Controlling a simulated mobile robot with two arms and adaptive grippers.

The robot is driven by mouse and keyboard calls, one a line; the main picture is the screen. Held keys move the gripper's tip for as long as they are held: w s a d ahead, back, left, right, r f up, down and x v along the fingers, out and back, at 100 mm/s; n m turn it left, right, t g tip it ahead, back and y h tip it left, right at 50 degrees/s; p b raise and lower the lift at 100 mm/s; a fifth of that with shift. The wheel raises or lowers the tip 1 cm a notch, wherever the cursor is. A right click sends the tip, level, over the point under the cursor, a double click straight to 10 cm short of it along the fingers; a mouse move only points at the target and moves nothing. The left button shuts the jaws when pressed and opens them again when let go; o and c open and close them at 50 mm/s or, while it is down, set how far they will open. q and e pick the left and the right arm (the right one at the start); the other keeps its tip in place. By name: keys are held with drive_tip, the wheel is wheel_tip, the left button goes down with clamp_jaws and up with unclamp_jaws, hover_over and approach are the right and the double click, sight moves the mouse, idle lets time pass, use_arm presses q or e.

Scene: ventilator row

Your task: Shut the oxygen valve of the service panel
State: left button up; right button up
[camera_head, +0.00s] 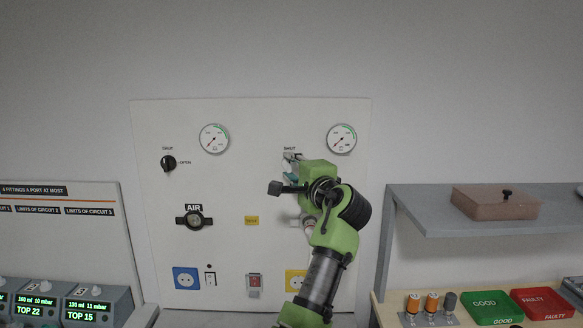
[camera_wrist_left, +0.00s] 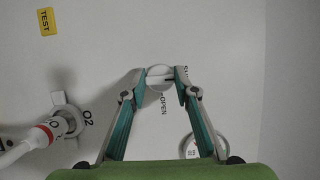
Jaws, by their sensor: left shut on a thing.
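The service panel (camera_head: 235,240) is on the wall. Its oxygen valve, a round pale knob (camera_wrist_left: 160,77), shows in the left wrist view between my fingertips. A line across its face runs roughly level in that view, towards the partly covered label at its right; the OPEN label is below it. My left gripper (camera_head: 290,168) reaches the panel's upper right, under a SHUT label (camera_head: 289,149), and hides most of the knob in the head view. In the left wrist view the left gripper (camera_wrist_left: 162,78) is shut on the knob. My right gripper is out of view.
A black valve knob (camera_head: 168,163) and two gauges (camera_head: 214,139) (camera_head: 342,138) are on the panel. A white hose (camera_wrist_left: 25,147) is plugged into the O2 outlet (camera_wrist_left: 68,120) beside my gripper. A grey shelf (camera_head: 430,212) stands at right, monitors (camera_head: 87,305) at left.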

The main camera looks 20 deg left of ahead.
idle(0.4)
use_arm(q)
drive_tip(key=o, duration=1.1)
